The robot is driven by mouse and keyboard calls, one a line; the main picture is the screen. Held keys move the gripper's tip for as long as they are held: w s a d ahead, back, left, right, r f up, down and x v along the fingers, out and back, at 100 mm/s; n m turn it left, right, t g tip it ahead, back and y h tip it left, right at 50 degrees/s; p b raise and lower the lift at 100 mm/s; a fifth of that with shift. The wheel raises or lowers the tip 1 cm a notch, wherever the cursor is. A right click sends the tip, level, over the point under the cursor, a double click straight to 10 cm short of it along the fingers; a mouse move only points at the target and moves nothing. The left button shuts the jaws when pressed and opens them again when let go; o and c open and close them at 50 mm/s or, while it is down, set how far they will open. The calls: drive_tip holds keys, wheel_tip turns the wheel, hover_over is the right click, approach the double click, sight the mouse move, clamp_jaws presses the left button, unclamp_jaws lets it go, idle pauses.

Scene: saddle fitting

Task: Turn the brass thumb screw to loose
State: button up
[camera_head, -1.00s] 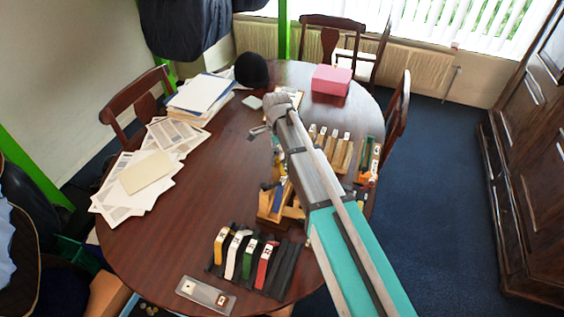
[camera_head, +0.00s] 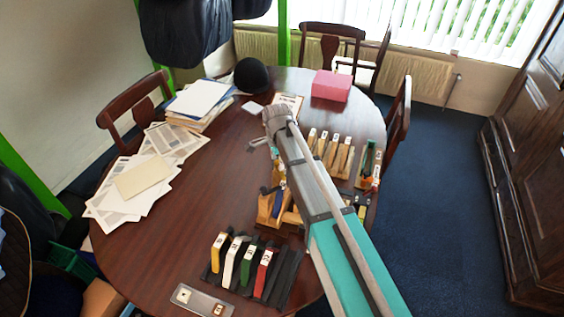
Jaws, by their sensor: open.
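My arm reaches in from the lower right over the table. My gripper (camera_head: 262,146) hangs at its far end, mostly hidden behind the arm; a small grey part shows at its left. It is open, and I see nothing held in it. Below it on the table stands a wooden fixture (camera_head: 265,208) with a dark blue part, partly covered by the arm. The gripper appears apart from it. I cannot make out the brass thumb screw; it is hidden or too small to see.
A black rack (camera_head: 284,280) holds yellow, white, green and red pieces. A grey tray (camera_head: 184,292) lies at the front edge. Wooden blocks (camera_head: 330,152) and a small stand (camera_head: 367,168) are right of the arm. Papers (camera_head: 140,180) lie left; the table's left middle is clear.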

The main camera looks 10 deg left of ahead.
clamp_jaws()
drive_tip(key=shift+d+f, duration=0.1)
drive_tip(key=shift+d, duration=0.45)
drive_tip(key=shift+a, duration=0.45)
drive_tip(key=shift+s+a+n, duration=0.1)
drive_tip(key=shift+a+n, duration=0.05)
drive_tip(key=shift+n, duration=0.95)
drive_tip(key=n, duration=1)
drive_tip(key=shift+n, duration=0.3)
drive_tip(key=n, duration=1.3)
